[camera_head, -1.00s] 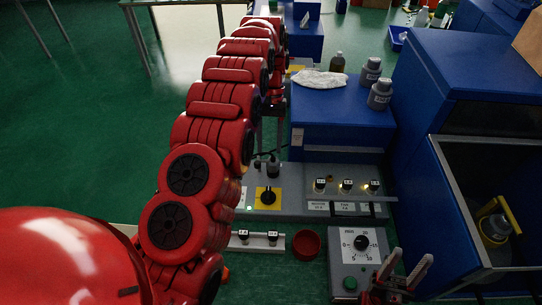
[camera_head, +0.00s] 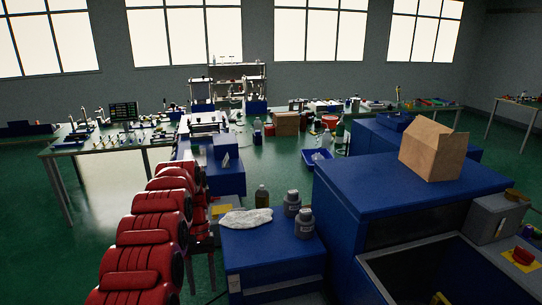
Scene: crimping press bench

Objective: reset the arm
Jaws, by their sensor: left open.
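My right gripper is out of view.
On the blue cabinet lie a white cloth (camera_head: 246,219), a brown bottle (camera_head: 262,196) and two grey bottles, one in front (camera_head: 304,223). A large blue machine (camera_head: 390,200) with a cardboard box (camera_head: 432,150) stands right. Green floor is open at left.

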